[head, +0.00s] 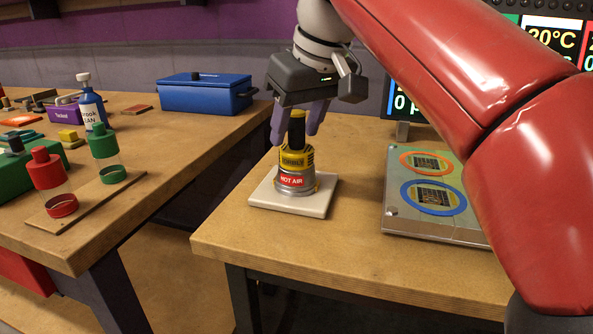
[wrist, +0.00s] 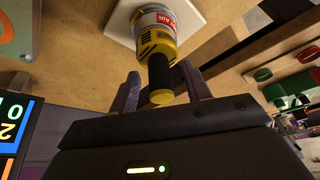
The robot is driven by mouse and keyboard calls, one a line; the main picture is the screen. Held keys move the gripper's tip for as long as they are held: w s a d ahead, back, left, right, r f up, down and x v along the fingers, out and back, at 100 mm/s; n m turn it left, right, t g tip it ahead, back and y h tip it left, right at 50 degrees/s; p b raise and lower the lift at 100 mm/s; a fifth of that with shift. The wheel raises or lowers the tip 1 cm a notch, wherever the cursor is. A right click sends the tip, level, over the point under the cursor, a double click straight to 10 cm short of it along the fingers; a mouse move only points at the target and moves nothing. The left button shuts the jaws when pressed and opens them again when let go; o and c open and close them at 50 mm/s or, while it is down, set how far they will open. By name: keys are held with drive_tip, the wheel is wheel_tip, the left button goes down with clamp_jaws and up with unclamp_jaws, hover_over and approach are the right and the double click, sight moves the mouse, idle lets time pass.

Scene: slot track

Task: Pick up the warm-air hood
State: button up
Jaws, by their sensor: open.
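The warm-air hood (head: 296,165) stands upright on a pale square pad (head: 325,197) on the near right table. It has a silver base with a red "HOT AIR" label, a yellow middle and a black handle on top. My gripper (head: 297,132) is directly above it, pointing down, with its purple fingers apart on either side of the black handle. In the wrist view the hood (wrist: 156,45) reaches up between the fingers of my gripper (wrist: 160,90). The gap beside the handle shows there, and nothing is gripped.
A metal plate with orange and blue rings (head: 436,222) lies to the right of the pad. A display (head: 403,103) stands behind it. On the left table are a blue box (head: 205,95), a white-capped bottle (head: 92,108), and red and green capped containers. The table front is clear.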

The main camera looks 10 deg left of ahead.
clamp_jaws()
drive_tip(key=shift+r, duration=0.1)
idle(0.4)
wheel_tip(320, 180, up, 10)
drive_tip(key=p, duration=0.5)
drive_tip(key=shift+p, duration=0.35)
